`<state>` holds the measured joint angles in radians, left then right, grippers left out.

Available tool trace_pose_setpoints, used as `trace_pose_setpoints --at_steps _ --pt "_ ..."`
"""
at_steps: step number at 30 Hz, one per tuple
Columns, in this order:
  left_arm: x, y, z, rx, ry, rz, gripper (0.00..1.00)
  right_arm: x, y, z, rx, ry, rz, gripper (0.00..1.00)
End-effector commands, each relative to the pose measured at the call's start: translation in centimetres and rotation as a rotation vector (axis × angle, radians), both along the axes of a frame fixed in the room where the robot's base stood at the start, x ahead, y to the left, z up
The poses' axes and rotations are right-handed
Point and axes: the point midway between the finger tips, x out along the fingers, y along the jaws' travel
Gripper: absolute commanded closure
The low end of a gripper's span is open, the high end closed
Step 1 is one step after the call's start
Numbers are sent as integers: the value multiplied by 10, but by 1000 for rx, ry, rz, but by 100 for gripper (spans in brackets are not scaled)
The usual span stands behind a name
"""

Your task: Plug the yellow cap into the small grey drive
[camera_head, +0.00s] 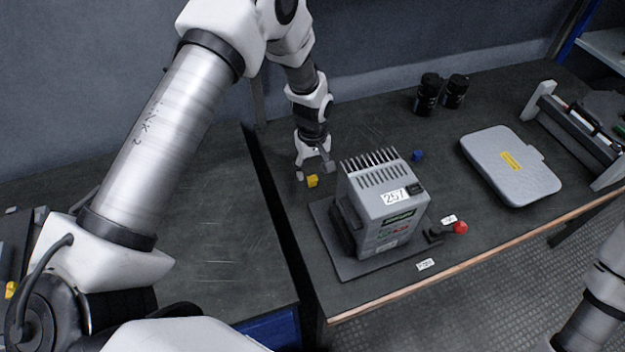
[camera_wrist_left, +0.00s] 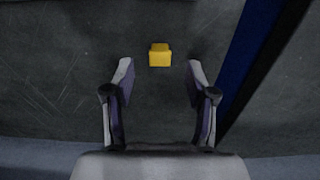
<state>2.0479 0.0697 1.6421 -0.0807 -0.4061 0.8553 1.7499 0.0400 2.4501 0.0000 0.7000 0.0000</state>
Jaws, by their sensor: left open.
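The yellow cap (camera_head: 312,181) lies on the dark bench top, left of and behind the small grey drive. It also shows in the left wrist view (camera_wrist_left: 160,55), just beyond the fingertips and centred between them. My left gripper (camera_head: 315,172) is open and empty over the bench by the cap; its fingers also show apart in the left wrist view (camera_wrist_left: 160,75). The small grey drive (camera_head: 392,212), with a finned top and the label 257, stands upright on a dark mat (camera_head: 356,268). The socket for the cap cannot be made out. My right gripper is not in view.
A blue cap (camera_head: 417,155) lies behind the drive. A red knob (camera_head: 460,227) sits at its right. Two black canisters (camera_head: 428,94) and a grey case (camera_head: 510,165) stand farther right. A gap (camera_head: 270,205) separates the two benches.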

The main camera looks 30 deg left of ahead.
Motion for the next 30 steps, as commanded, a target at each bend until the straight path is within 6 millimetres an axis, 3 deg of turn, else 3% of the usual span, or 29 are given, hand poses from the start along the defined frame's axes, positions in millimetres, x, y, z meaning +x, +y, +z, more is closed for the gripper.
trace_pose_setpoints --at_steps 6,16,17,18,21,30 --pt "-1 0 -32 0 1 -1 44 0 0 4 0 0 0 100" --pt "0 0 -34 0 0 -1 44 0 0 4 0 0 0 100" --pt "0 0 -34 0 0 0 47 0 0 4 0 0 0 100" --pt "0 0 -34 0 0 -1 61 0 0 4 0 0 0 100" --pt "0 0 -34 0 0 0 89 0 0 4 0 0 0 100" --pt "0 0 -34 0 0 0 90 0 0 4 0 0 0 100"
